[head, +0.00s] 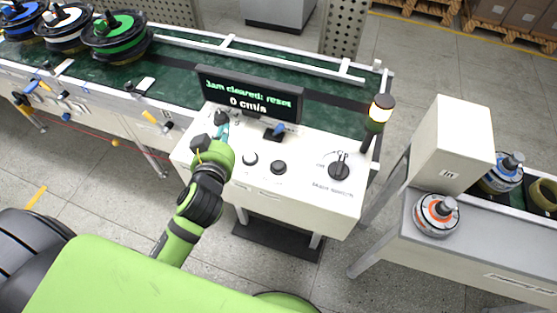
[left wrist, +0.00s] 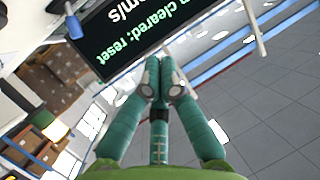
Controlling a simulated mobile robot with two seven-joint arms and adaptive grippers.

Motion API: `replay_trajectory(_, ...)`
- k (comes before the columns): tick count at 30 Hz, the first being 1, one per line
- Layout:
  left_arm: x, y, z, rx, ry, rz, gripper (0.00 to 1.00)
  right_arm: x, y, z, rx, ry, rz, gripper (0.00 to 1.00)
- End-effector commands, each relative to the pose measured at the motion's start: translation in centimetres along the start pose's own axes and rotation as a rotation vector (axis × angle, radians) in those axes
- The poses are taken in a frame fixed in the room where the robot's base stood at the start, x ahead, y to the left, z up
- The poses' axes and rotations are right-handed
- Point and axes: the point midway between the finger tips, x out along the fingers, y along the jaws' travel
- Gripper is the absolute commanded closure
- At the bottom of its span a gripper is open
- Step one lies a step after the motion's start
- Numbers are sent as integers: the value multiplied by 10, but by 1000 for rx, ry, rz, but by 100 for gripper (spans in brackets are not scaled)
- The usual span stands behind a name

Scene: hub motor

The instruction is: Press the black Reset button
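The white control panel (head: 310,180) stands in front of the conveyor in the head view. My left gripper (head: 222,120) is over the panel's left part, left of both black controls. In the left wrist view its teal fingertips (left wrist: 161,78) are together with nothing between them. My right gripper is out of view.
A main switch (head: 339,169) with a lock-like piece is on the panel's right. A signal lamp (head: 380,108) stands at the back right corner. The green conveyor (head: 180,75) carries several wheel hubs at left. A side table (head: 470,240) stands at right.

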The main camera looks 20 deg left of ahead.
Motion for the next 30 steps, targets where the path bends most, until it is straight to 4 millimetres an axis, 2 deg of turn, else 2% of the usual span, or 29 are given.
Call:
replay_trajectory(1, 0, 0, -28, -11, 90, 6, 100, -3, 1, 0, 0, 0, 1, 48)
replay_trajectory(3, -1, 3, -62, -25, 217, 28, 100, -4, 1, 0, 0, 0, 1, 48)
replay_trajectory(5, -4, 8, -91, -31, 327, 60, 100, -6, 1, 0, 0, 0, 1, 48)
replay_trajectory(9, -22, 34, -152, -13, 578, 199, 100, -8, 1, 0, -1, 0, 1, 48)
replay_trajectory(12, -39, 66, -182, 41, 722, 361, 100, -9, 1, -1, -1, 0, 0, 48)
replay_trajectory(14, -48, 87, -190, 90, 775, 469, 100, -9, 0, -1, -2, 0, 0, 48)
replay_trajectory(17, -60, 121, -187, 190, 801, 653, 100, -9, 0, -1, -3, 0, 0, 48)
replay_trajectory(20, -64, 151, -169, 307, 750, 825, 100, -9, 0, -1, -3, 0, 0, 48)
replay_trajectory(22, -61, 166, -148, 397, 670, 928, 100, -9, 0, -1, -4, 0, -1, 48)
replay_trajectory(26, -44, 176, -100, 556, 442, 1051, 100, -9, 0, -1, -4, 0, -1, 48)
replay_trajectory(30, -19, 162, -52, 676, 156, 1070, 100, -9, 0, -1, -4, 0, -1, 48)
